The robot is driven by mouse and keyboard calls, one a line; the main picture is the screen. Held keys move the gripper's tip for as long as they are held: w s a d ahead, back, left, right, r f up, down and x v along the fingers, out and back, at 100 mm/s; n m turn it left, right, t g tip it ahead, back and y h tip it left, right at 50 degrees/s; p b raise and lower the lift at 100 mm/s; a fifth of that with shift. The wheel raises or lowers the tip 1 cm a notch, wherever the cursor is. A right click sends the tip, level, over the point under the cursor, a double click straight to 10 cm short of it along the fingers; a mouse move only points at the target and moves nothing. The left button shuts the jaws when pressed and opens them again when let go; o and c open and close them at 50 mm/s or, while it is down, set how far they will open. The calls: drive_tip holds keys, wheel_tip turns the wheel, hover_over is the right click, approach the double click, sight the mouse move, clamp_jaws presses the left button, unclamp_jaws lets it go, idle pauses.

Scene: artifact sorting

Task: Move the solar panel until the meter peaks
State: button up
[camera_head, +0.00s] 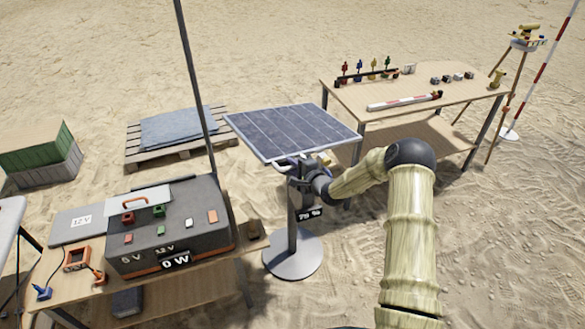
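The solar panel (290,131) is a dark blue gridded sheet with a pale frame, tilted on a grey post with a round base (292,262). A small black display on the post (310,214) seems to read 79 %. A dark grey meter box (170,228) stands on the left table, and its front display (176,261) reads 0 W. My gripper (290,173) is at the near edge of the panel, by its mount. Its fingers are small and partly hidden under the panel, so I cannot tell whether they grip anything.
The left table (208,280) also holds small orange and blue parts. A pallet (180,150), green and grey crates (40,153) and a tripod (508,95) stand around. Sand lies open at the lower right.

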drive_tip(key=shift+o, duration=0.6)
drive_tip(key=shift+s+d, duration=0.1)
drive_tip(key=b+v, duration=0.4)
drive_tip(key=v, duration=1.3)
